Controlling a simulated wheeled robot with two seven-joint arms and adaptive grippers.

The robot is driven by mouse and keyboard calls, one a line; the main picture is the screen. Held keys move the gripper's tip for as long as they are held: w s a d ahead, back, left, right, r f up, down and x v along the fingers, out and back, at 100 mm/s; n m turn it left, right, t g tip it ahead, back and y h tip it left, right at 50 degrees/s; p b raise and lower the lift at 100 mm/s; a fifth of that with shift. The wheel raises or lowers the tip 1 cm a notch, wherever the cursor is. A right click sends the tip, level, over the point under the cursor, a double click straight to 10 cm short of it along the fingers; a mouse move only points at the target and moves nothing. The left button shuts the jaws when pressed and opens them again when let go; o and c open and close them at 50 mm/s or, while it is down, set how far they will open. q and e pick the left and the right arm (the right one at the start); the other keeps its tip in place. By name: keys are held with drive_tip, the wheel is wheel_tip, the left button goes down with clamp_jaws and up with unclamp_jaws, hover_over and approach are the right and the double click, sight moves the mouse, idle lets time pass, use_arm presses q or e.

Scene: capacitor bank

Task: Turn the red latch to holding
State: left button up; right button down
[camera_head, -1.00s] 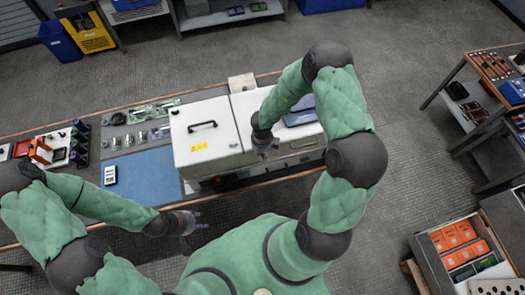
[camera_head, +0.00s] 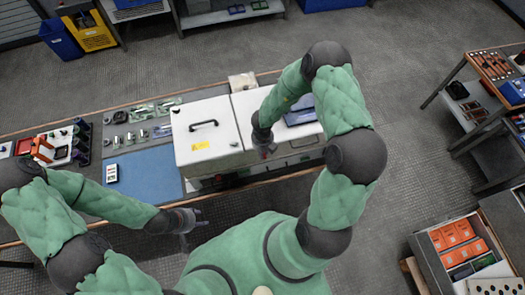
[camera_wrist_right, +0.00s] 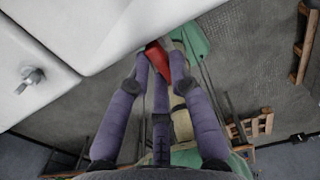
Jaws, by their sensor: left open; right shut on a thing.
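The red latch (camera_wrist_right: 154,57) shows in the right wrist view as a small red piece at the fingertips, beside the edge of a white panel. My right gripper (camera_wrist_right: 158,55) is shut on it, and the purple fingers cover part of it. In the head view, my right gripper (camera_head: 265,153) is at the front of the white cabinet (camera_head: 180,150), with a bit of red at its tips. I cannot read the latch's exact angle. My left gripper (camera_head: 202,218) is open and empty, in front of the bench and apart from it.
The bench holds a blue mat (camera_head: 145,178), several metal parts and a rack at the left. A blue case (camera_head: 302,112) lies on the cabinet top behind my right arm. A shelf unit (camera_head: 470,130) and a drawer with orange boxes (camera_head: 455,235) stand at the right.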

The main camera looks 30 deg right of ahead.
idle(0.3)
drive_tip(key=c, duration=1.4)
unclamp_jaws()
wheel_tip(320, 180, up, 12)
